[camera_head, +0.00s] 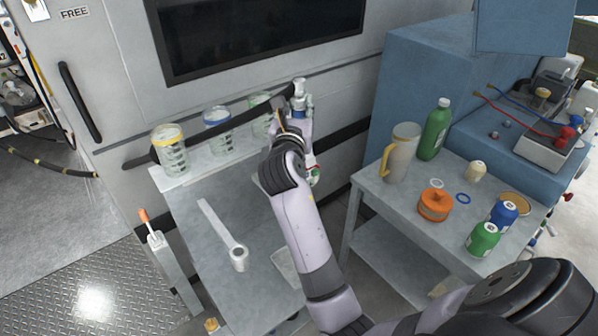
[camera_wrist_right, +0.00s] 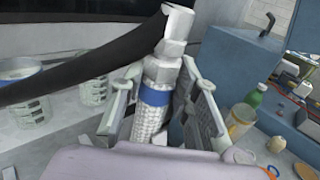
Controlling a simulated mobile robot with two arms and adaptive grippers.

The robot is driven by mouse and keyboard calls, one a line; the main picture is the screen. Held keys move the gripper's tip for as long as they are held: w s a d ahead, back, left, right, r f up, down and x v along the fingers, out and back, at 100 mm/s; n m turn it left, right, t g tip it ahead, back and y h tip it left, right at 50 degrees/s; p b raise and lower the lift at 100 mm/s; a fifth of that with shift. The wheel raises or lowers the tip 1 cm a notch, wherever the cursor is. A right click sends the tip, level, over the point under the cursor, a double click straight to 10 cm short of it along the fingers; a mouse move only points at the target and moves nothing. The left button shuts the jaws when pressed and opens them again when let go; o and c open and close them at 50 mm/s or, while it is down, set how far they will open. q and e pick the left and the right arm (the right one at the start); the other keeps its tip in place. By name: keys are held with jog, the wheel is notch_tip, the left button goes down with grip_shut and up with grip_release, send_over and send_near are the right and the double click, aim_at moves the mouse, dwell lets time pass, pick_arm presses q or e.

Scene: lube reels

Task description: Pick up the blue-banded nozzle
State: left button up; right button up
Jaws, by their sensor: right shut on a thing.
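The blue-banded nozzle (camera_wrist_right: 154,98) stands nearly upright between the fingers of my right gripper (camera_wrist_right: 165,82) in the right wrist view. It has a silvery knurled body, a blue band and a pale angled top. My right gripper is shut on it. In the head view, the nozzle's pale top (camera_head: 299,88) shows above my right gripper (camera_head: 298,112), at the right end of the back shelf. Its band is hard to make out there. My left gripper is not in view.
Jars with a yellow band (camera_head: 170,150), a blue band (camera_head: 218,130) and a green band (camera_head: 259,115) stand along the shelf. The right-hand table (camera_head: 378,205) holds a jug, bottles and an orange container.

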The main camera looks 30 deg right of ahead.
grip_shut()
jog(key=shift+w+r, duration=0.1)
jog(key=shift+r, duration=0.05)
dwell(0.4)
notch_tip(320, 180, up, 20)
dwell(0.5)
